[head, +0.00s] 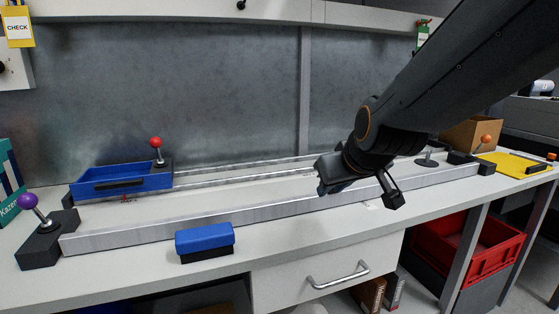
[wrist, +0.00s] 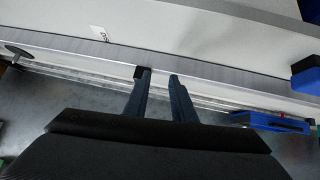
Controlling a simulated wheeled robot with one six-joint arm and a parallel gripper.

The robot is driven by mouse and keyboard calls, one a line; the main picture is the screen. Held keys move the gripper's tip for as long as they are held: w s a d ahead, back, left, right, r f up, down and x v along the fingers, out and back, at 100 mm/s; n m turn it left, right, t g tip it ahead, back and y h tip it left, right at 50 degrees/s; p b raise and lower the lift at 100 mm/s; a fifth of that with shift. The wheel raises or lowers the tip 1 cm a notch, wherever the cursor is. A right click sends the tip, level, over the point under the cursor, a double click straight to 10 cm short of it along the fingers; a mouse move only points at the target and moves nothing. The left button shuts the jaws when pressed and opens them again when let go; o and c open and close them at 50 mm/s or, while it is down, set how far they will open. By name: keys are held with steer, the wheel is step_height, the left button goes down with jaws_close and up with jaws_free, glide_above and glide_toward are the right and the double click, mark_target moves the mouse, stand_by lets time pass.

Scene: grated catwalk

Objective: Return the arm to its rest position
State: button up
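My dark grey arm (head: 420,110) reaches in from the upper right in the head view, bent down at the wrist. My gripper (head: 362,193) hangs over the right half of the workbench, above the long metal rails. Its two fingers stand apart with nothing between them. The wrist view also shows the gripper (wrist: 159,74) with a clear gap between its fingers. Part of the rail behind the gripper is hidden in the head view.
A metal rail (head: 200,220) runs along the white bench (head: 290,245). A blue tray (head: 115,183) is at left, a blue block (head: 204,240) at the front. A purple-knobbed lever (head: 29,203), a brown box (head: 470,135) and a yellow board (head: 512,166) stand at the ends.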

steer(key=s+a+f+g, duration=0.1)
steer(key=s+f+g, duration=0.35)
steer(key=s, duration=0.65)
steer(key=s+f+g, duration=0.4)
steer(key=s+f, duration=0.2)
steer(key=s, duration=0.5)
steer(key=d+r+m+h+p, duration=0.1)
steer(key=d+r+m+p, duration=0.2)
steer(key=d+r+p, duration=0.5)
steer(key=p, duration=0.8)
steer(key=shift+s+d+r+m+h+p, duration=0.3)
steer(key=shift+d+r+p, duration=0.05)
steer(key=shift+r, duration=0.05)
